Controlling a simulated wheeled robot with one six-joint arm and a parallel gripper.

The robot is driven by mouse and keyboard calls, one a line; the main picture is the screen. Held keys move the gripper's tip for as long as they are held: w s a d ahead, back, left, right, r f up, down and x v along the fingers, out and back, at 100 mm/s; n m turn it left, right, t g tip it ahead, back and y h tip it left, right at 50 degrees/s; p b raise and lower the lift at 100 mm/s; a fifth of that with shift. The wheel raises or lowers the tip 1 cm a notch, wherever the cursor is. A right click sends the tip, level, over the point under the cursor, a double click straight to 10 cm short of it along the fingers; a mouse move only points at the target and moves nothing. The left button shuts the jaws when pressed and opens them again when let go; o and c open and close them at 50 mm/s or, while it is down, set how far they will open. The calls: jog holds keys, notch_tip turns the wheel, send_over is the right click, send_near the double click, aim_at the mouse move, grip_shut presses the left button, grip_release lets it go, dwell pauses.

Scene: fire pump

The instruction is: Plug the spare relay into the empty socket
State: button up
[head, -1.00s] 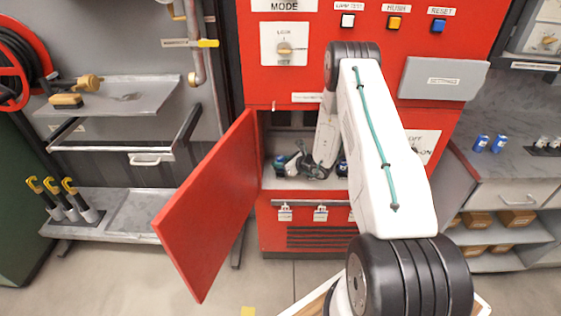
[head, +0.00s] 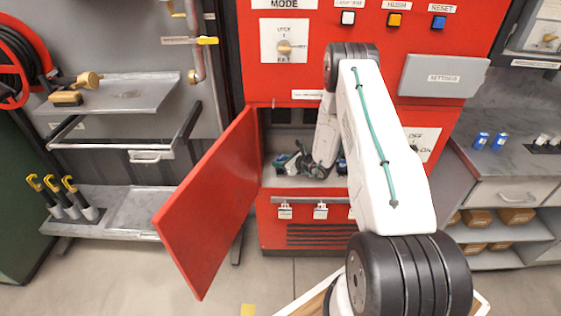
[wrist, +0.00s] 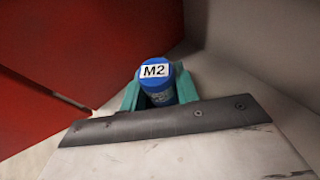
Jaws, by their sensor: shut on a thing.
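My gripper (wrist: 160,92) has teal fingers and is shut on a blue cylindrical relay (wrist: 160,90) with a white label reading M2. In the head view my gripper (head: 305,165) is inside the open red cabinet, just above its grey floor. Another blue object (head: 342,165) shows beside my arm in the cabinet, partly hidden. The empty socket cannot be made out; my arm and gripper cover part of the cabinet floor.
The red cabinet door (head: 208,205) stands open to the left of my gripper. Two blue cylinders (head: 481,140) stand on the grey counter (head: 500,163) at right. A grey shelf unit (head: 120,95) is at left.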

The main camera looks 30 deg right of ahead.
jog(key=shift+s+f, duration=0.1)
jog(key=shift+f, duration=0.05)
jog(key=o, duration=1.1)
jog(key=shift+c, duration=0.2)
jog(key=shift+v, duration=3.85)
